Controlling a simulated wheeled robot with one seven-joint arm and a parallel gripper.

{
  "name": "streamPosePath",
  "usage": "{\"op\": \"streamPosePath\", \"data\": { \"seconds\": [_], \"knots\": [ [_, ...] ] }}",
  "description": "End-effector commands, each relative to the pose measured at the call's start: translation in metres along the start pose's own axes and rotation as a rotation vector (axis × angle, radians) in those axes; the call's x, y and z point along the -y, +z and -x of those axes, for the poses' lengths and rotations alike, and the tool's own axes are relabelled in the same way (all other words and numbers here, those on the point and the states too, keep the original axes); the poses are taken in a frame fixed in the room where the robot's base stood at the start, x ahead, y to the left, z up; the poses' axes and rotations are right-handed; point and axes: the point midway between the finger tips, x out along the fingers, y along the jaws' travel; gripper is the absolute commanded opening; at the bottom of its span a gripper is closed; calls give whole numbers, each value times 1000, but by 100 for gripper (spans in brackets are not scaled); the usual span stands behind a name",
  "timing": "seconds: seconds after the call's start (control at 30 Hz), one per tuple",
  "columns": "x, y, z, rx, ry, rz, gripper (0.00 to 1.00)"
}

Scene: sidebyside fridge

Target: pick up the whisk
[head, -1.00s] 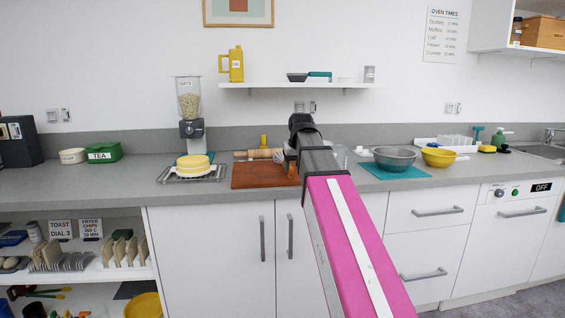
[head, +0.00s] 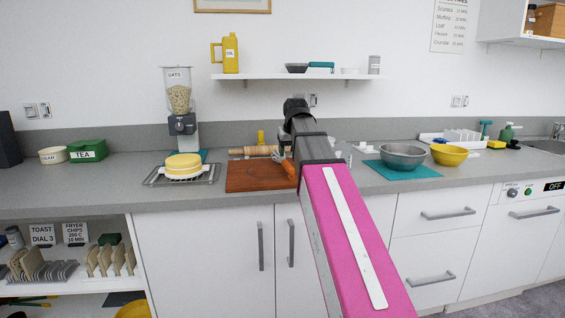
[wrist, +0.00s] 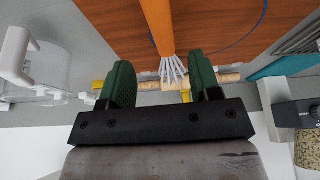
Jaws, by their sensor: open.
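The whisk has an orange handle (wrist: 157,25) and pale wire loops (wrist: 174,70). In the wrist view it runs down from the top edge over the brown board (wrist: 215,25), and its wires show between my fingers. My gripper (wrist: 160,72) has two green fingers, apart, one on each side of the whisk's wires in the picture. I cannot tell how far the whisk is from them. The gripper's jaws are hidden in the head view.
A rolling pin (head: 250,151) lies behind the board. A rack with a yellow cake (head: 183,162) and an oats dispenser (head: 180,100) stand left. A grey bowl (head: 402,156) on a teal mat and a yellow bowl (head: 449,155) stand right. A clear jug (wrist: 40,70) shows at the wrist view's left.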

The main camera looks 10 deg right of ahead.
Motion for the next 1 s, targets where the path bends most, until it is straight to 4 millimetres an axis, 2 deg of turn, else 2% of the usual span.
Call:
{"op": "streamPosePath", "data": {
  "seconds": [0.1,0.37,0.7,1.0],
  "knots": [
    [0,0,-15,1,0,0,57],
    [1,0,-28,2,0,0,57],
    [4,-2,-68,1,0,0,57],
    [4,-2,-72,0,0,0,57]
  ]
}}
